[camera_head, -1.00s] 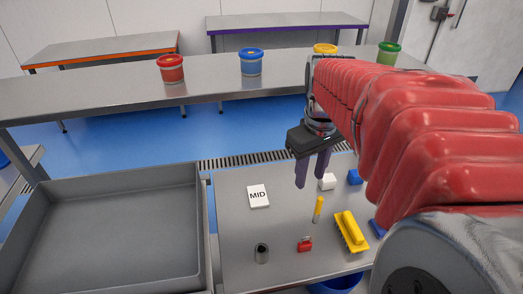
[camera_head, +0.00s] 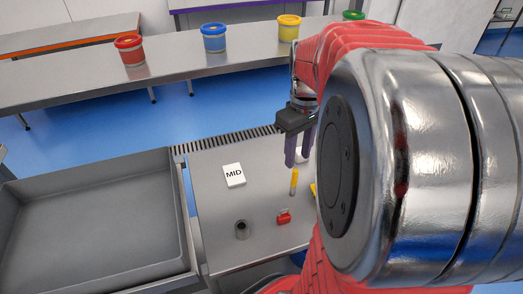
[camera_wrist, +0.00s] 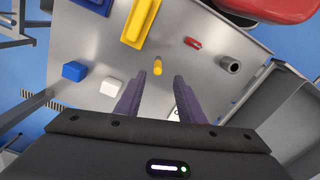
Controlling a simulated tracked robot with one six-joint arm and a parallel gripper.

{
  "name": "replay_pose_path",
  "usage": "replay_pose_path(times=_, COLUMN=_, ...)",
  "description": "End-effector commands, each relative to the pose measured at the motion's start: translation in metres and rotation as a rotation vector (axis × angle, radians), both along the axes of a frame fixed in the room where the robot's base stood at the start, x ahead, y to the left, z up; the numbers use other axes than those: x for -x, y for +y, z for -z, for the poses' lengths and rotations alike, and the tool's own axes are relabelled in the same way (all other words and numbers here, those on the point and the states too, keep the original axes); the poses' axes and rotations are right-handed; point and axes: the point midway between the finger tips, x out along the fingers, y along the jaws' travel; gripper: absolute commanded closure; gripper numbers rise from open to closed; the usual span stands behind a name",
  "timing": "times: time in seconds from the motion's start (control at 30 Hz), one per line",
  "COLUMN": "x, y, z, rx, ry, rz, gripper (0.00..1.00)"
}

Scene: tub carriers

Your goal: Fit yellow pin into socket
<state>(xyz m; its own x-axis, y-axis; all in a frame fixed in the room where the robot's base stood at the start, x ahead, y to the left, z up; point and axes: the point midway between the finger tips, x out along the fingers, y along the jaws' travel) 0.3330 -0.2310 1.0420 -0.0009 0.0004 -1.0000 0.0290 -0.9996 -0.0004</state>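The yellow pin (camera_head: 294,182) stands upright on the steel table, behind the red part. In the wrist view the yellow pin (camera_wrist: 157,67) shows end-on, just beyond and between the fingertips. The socket (camera_head: 241,230) is a short dark-holed cylinder on the table, left of the pin; it also shows in the wrist view (camera_wrist: 230,64), at the right. My gripper (camera_head: 296,163) is above the table near the pin. Its two purple fingers (camera_wrist: 151,82) are spread apart with nothing between them.
A small red part (camera_head: 284,217) lies between socket and pin. A MID card (camera_head: 233,175) lies behind the socket. A grey tray (camera_head: 90,175) stands left.

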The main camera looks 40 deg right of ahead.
Motion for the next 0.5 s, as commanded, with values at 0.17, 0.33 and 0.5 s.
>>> replay_pose_path(times=0.17, x=0.000, y=0.000, z=0.028, rx=-0.002, ry=0.002, rz=0.000, gripper=0.65)
replay_pose_path(times=0.33, x=0.000, y=0.000, z=0.046, rx=0.000, ry=0.000, rz=0.001, gripper=0.65)
replay_pose_path(times=0.5, x=0.000, y=0.000, z=0.049, rx=0.000, ry=-0.001, rz=0.001, gripper=0.65)
